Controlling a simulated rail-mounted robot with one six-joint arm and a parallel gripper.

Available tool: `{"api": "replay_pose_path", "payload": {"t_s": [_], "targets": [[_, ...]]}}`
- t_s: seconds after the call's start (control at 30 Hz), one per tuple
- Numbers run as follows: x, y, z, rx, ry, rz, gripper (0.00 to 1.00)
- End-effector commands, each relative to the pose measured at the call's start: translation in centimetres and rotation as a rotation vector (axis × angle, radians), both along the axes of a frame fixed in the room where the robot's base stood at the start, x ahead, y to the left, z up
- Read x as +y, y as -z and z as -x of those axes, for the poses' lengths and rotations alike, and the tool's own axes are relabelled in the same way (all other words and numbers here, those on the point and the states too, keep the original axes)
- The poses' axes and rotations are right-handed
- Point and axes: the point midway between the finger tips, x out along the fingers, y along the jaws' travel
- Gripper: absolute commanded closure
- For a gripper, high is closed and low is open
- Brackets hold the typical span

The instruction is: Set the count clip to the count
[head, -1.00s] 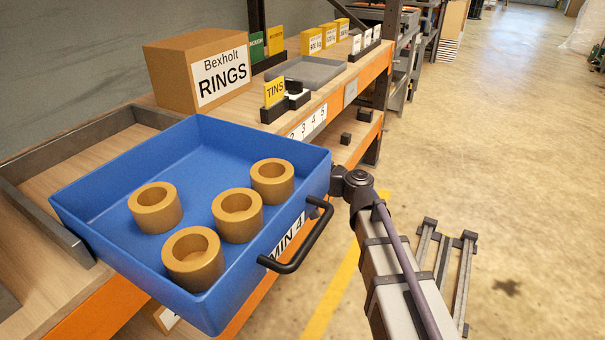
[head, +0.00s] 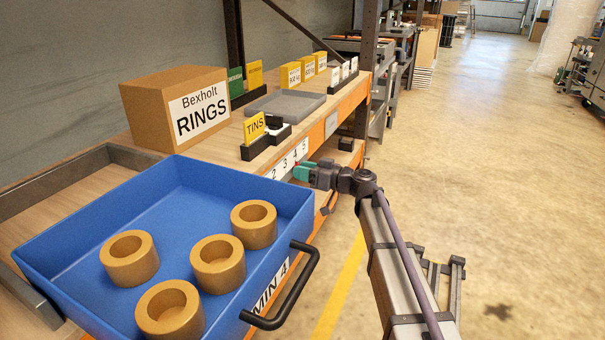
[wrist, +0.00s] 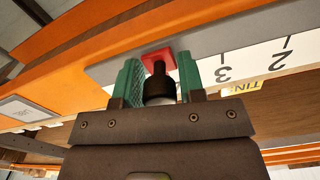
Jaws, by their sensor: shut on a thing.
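My gripper (head: 300,171) is at the shelf's front edge, below the white number strip (head: 281,163). In the wrist view my gripper's green fingers (wrist: 160,80) are shut on the count clip (wrist: 158,57), which has a red plate and a black knob. The clip sits against the grey rail, to the left of the upside-down 3 on the number strip (wrist: 262,62). The digit behind the clip and fingers is hidden. The blue tray (head: 60,225) has a MIN 4 label (head: 270,287) and holds several tan rings (head: 254,224).
A Bexholt RINGS box (head: 150,110) stands behind the tray. A yellow TINS card (head: 254,128) in a black holder stands above the strip. A black handle (head: 297,294) juts from the tray's front. A grey tray (head: 285,104) lies farther back. The floor at right is open.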

Motion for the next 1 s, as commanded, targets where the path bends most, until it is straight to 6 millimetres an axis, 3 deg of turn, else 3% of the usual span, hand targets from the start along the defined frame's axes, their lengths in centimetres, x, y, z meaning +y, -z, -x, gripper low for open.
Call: {"api": "replay_pose_path", "payload": {"t_s": [0.13, 0.17, 0.33, 0.67, 1.0], "targets": [[0.0, 0.0, 0.0, 0.002, 0.0, -0.001, 1.0], [0.0, 0.0, 0.0, 0.002, 0.0, -0.001, 0.62], [0.0, 0.0, 0.0, 0.001, 0.0, 0.0, 0.46], [-0.7, 0.0, 0.3, 0.0, 0.001, 0.0, 0.45], [-8.1, 0.0, 3.0, 0.001, 0.002, -0.001, 0.45]]}}
